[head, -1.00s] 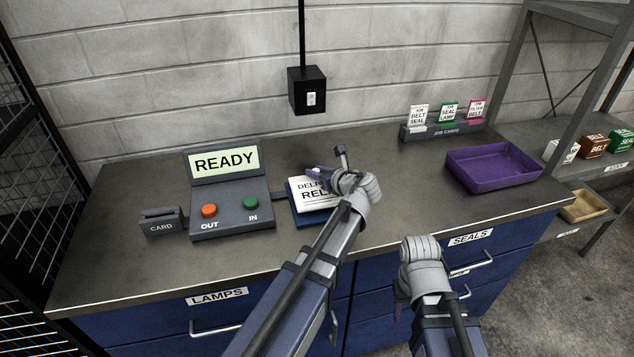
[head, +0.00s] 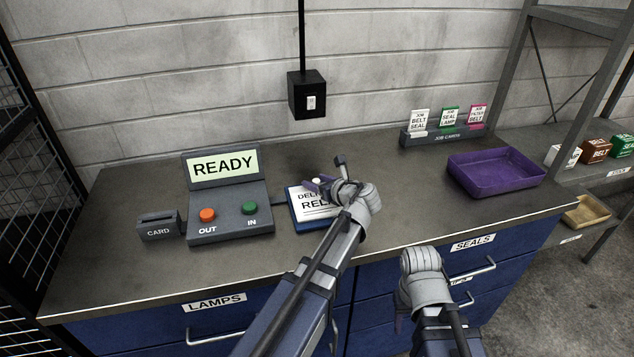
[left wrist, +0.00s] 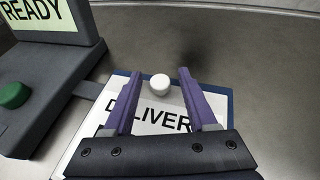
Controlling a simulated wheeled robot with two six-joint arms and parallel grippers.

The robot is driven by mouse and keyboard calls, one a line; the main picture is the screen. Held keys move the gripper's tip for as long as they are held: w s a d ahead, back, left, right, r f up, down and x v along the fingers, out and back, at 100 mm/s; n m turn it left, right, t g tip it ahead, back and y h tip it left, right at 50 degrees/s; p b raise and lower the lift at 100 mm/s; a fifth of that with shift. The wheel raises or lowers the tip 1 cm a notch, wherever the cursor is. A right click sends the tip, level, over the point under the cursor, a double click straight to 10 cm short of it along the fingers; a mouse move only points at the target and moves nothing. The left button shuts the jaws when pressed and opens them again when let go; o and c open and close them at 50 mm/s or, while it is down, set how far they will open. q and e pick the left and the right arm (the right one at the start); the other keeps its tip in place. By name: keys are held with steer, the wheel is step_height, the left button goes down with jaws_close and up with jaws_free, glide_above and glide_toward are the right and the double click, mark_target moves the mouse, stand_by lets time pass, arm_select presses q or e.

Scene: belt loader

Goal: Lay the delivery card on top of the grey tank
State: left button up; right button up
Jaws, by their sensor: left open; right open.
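The delivery card (head: 309,204) is a white card with black print, lying on a blue-edged tray (head: 313,226) on the counter right of the console. In the left wrist view the card (left wrist: 152,122) has a round white knob (left wrist: 159,85) standing up near its far edge. My left gripper (head: 322,187) is over the card, its purple fingers open; in the left wrist view the fingers (left wrist: 157,88) stand on either side of the knob. I see no grey tank.
A grey console (head: 228,214) reads READY, with an orange OUT button and a green IN button; a CARD slot box (head: 158,227) stands left of it. A purple tray (head: 494,174) and a job card rack (head: 445,135) are at the right. The counter's middle back is clear.

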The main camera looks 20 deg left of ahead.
arm_select(q)
steer(key=shift+r, duration=0.1)
steer(key=shift+s+d+r+p, duration=0.1)
steer(key=shift+r+p, duration=0.1)
steer(key=shift+p, duration=0.1)
step_height(320, 180, up, 4)
steer(key=p, duration=0.4)
glide_above(340, 210)
steer(key=a, duration=0.1)
steer(key=shift+w, duration=0.45)
steer(key=shift+s+d+r, duration=0.15)
steer(key=shift+s+d, duration=0.2)
steer(key=shift+d, duration=0.05)
